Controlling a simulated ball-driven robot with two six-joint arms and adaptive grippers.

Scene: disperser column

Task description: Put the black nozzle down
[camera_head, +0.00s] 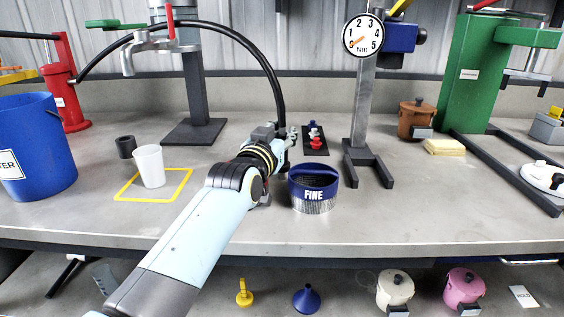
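My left arm comes in from the lower left, and its gripper (291,136) is over the bench, just left of a small black rack (315,146). The rack carries small blue (312,124), grey-white and red (315,143) pieces that look like nozzles. The gripper's wrist hides most of its fingers, so I cannot tell whether it is open or shut. No black nozzle shows clearly at the fingertips. A short black hollow cylinder (126,147) stands on the bench behind the white cup; I cannot tell if it is a nozzle. My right gripper is not in view.
A blue FINE sieve (313,188) stands close right of my wrist. A dial stand (365,110) rises right of the rack. A black hose (270,72) arches down behind the gripper. The white cup (150,166) stands within a yellow square (126,196). The front right bench is clear.

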